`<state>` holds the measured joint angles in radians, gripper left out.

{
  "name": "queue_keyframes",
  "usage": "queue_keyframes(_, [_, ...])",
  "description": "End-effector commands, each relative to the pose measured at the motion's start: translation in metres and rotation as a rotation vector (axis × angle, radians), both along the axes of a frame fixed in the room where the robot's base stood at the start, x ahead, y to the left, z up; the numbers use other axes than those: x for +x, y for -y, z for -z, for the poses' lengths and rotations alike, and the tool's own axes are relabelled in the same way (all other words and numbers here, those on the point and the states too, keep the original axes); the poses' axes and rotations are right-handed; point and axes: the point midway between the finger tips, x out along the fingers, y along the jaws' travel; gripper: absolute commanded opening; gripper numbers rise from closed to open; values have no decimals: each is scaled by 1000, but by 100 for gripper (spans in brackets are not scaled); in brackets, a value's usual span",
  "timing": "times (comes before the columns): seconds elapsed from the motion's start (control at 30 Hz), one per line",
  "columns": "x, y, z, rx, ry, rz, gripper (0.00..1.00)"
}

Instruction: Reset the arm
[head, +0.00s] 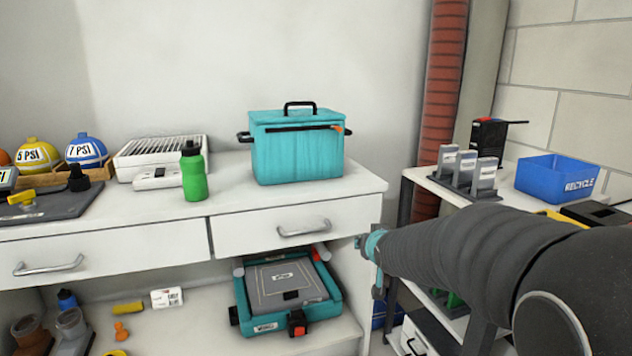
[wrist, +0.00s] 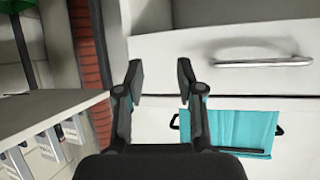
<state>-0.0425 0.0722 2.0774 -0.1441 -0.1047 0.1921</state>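My arm reaches in from the right in the head view, and its end sits in front of the right end of the white counter. My gripper (wrist: 160,78) shows in the wrist view with its two fingers apart and nothing between them. In the head view the gripper is small and mostly hidden by my own arm. The wrist picture looks upside down. The teal cooler box (head: 298,150) stands on the counter, apart from my gripper; it also shows in the wrist view (wrist: 232,130).
A green bottle (head: 194,175) and a white slotted box (head: 160,158) stand left of the cooler. Drawer handles (head: 303,229) stick out below the counter top. A teal-framed device (head: 285,290) lies on the shelf below. A side cart at right holds a blue recycle bin (head: 556,180).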

Motion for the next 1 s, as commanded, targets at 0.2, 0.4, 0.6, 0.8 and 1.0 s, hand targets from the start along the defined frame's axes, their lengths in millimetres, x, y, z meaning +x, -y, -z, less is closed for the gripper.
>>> queue_keyframes(0.2, [-107, 17, 29, -65, -341, 15, 37])
queue_keyframes(0.4, [-220, 25, 34, -89, -601, 7, 37])
queue_keyframes(0.6, [-313, 27, 26, -83, -742, -5, 37])
queue_keyframes(0.8, [-361, 28, 5, -65, -708, 4, 37])
queue_keyframes(1.0, [-373, 29, -19, -60, -623, 14, 37])
